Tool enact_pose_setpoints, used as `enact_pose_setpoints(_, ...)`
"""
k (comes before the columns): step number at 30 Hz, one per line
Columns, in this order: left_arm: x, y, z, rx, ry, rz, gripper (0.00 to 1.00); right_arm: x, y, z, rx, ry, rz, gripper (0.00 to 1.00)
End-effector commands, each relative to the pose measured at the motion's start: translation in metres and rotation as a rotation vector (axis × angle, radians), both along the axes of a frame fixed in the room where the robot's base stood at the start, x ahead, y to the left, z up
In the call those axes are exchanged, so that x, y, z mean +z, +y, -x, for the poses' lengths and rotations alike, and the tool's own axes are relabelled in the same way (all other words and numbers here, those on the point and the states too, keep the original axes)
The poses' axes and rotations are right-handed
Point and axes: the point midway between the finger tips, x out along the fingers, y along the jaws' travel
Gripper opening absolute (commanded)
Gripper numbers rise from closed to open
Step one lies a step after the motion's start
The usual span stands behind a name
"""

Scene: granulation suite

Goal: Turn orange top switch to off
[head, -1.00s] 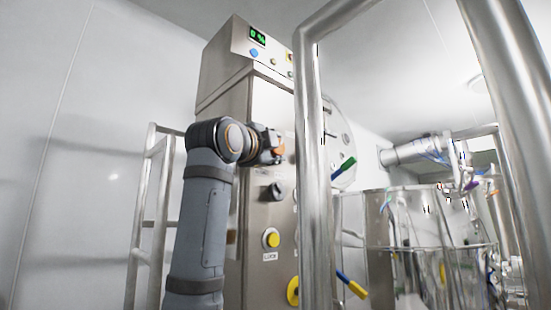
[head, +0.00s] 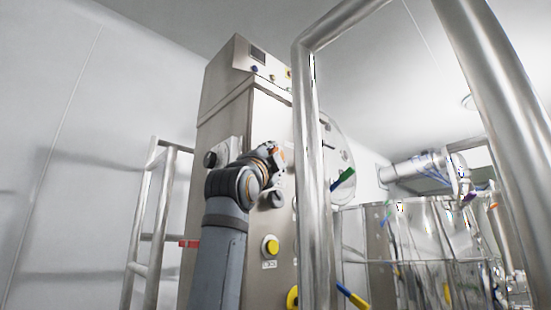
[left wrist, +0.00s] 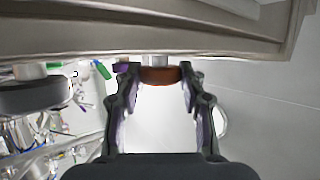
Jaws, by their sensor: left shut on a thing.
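The orange top switch (left wrist: 160,75) sits between the two fingers of my left gripper (left wrist: 158,84) in the left wrist view. The fingers are shut on it, one on each side. In the head view my left gripper (head: 277,160) is at the upper front of the steel cabinet (head: 222,120), and it largely hides the switch there. The switch's exact angle is hard to tell. The display (head: 258,54) at the cabinet's top is dark. My right gripper is not in view.
A black knob (head: 277,199) and a yellow button (head: 270,246) lie below my gripper on the cabinet. Another black knob (head: 210,160) is on its side face. A thick steel rail (head: 308,180) stands close in front, at the right. A steel frame (head: 150,220) stands left.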

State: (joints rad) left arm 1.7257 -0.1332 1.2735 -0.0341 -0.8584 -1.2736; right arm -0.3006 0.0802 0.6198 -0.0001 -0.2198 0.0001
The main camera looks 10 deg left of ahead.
Motion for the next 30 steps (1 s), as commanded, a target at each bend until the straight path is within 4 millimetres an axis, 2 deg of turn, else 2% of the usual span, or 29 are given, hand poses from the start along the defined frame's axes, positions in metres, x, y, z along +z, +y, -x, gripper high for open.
enact_pose_setpoints(3, -0.004, 0.0, -0.003, 0.0, 0.01, 0.0, 0.09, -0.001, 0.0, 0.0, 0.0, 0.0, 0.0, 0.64)
enact_pose_setpoints(4, -0.004, 0.0, -0.003, 0.0, 0.01, 0.0, 0.41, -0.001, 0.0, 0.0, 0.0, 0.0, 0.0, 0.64)
enact_pose_setpoints(9, -0.003, 0.0, -0.002, 0.0, 0.007, -0.001, 0.64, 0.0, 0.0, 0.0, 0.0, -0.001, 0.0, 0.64)
enact_pose_setpoints(20, -0.003, 0.0, 0.002, -0.001, 0.003, -0.001, 0.64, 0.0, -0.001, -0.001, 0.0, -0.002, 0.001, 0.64)
enact_pose_setpoints(23, -0.01, 0.001, 0.013, -0.001, 0.002, 0.0, 0.64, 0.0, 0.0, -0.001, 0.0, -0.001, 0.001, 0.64)
enact_pose_setpoints(30, -0.039, 0.007, 0.057, -0.002, 0.002, 0.001, 0.64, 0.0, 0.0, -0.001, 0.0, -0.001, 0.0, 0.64)
